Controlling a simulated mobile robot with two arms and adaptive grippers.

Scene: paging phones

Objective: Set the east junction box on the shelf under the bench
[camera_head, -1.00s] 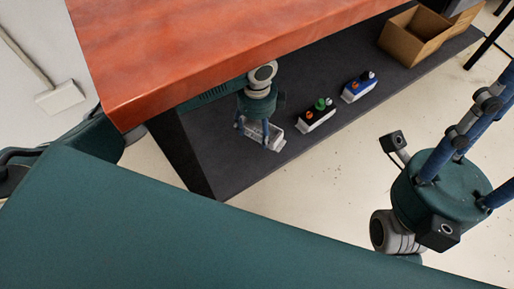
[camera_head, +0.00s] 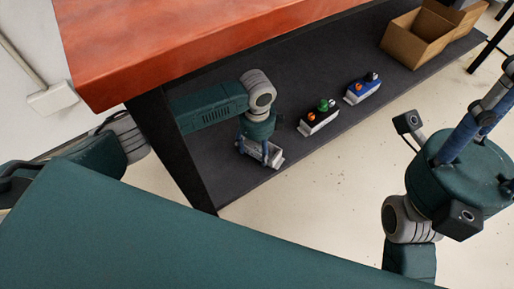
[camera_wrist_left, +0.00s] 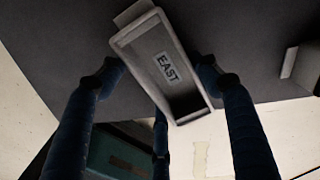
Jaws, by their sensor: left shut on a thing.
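The east junction box (camera_head: 273,160) is a light grey open-topped box. In the left wrist view its inner face bears an "EAST" label (camera_wrist_left: 167,67). My left gripper (camera_head: 258,148) is shut on it, with blue fingers on either side of the box. The box is over the near-left part of the dark shelf (camera_head: 215,165) under the bench (camera_head: 180,40). I cannot tell whether its base touches the shelf. My right gripper (camera_head: 480,120) is at the right, away from the shelf, with its fingertips cut off by the frame edge.
A black-and-white box (camera_head: 318,122) with green and orange knobs and a blue-and-white box (camera_head: 361,90) stand further along the shelf. An open cardboard box (camera_head: 415,45) is at its far end. A dark bench leg (camera_head: 172,150) is left of my left gripper.

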